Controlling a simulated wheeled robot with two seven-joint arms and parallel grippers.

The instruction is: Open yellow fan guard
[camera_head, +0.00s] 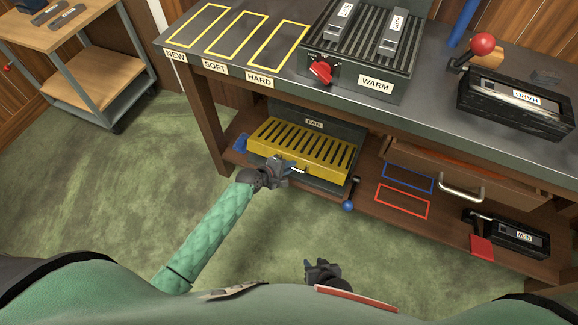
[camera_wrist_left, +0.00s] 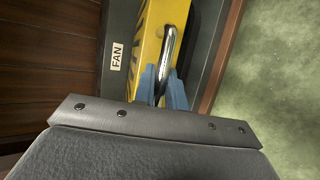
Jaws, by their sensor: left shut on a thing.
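The yellow fan guard (camera_head: 302,148) is a slotted cover on the lower shelf of the workbench, in front of a dark panel labelled FAN (camera_head: 314,124). Its silver handle (camera_wrist_left: 169,50) is on the front side. My left gripper (camera_head: 288,168) is at the front of the guard. In the left wrist view its blue fingers (camera_wrist_left: 162,88) are shut on the handle, one on each side. The guard's yellow side (camera_wrist_left: 147,40) also shows there. My right gripper (camera_head: 322,270) is low in the head view, away from the guard; its fingers are too small to judge.
A blue ball-ended lever (camera_head: 348,205) stands right of the guard. The lower shelf has blue and red outlines (camera_head: 403,202) and a dark block with a red tab (camera_head: 506,235). A drawer handle (camera_head: 461,187) sticks out above. Green floor is clear in front.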

